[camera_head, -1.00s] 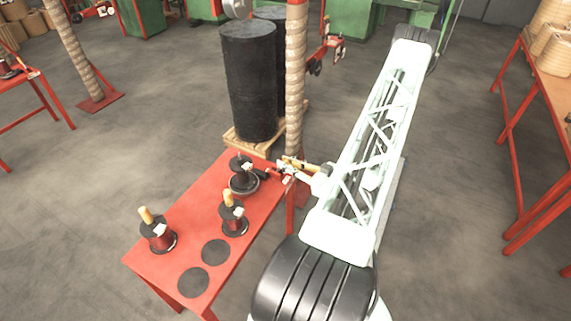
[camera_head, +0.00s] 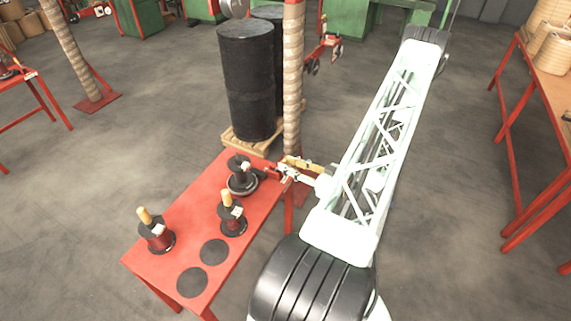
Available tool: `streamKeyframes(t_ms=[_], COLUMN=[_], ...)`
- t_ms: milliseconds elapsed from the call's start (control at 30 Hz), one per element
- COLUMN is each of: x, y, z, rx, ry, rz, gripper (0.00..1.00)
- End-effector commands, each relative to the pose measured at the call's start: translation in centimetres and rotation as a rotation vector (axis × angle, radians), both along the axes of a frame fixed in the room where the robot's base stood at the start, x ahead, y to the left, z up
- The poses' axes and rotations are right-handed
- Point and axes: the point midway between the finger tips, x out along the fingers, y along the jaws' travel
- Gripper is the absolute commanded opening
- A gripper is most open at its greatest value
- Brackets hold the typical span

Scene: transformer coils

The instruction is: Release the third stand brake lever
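A red table (camera_head: 185,222) carries three stands with dark discs and spools. The near-left stand (camera_head: 157,234) and the middle stand (camera_head: 232,214) each have an orange-tan upright peg on top. The far stand (camera_head: 241,175), near the table's back end, shows no tan peg and has a small pale part on it. My gripper (camera_head: 280,172) is just right of the far stand, at the table's right edge. Its fingers are too small to tell open from shut, or whether they touch the stand. The brake levers cannot be made out clearly.
Two black round mats (camera_head: 214,252) lie on the table's near end. Black barrels (camera_head: 247,85) stand on a wooden pallet behind the table, beside a wrapped post (camera_head: 293,85). Another red table (camera_head: 537,130) is at the right. Floor between is clear.

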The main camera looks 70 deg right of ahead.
Motion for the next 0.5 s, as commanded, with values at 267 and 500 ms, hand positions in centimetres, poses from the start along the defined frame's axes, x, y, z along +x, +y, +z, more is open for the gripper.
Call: streamKeyframes(t_ms=[267, 500], x=[-2.3, -4.3], y=[0.4, 0.8], z=[0.3, 0.6], rx=[0.001, 0.001], ry=[-0.001, 0.000], rz=[-0.002, -0.003], gripper=[0.26, 0.26])
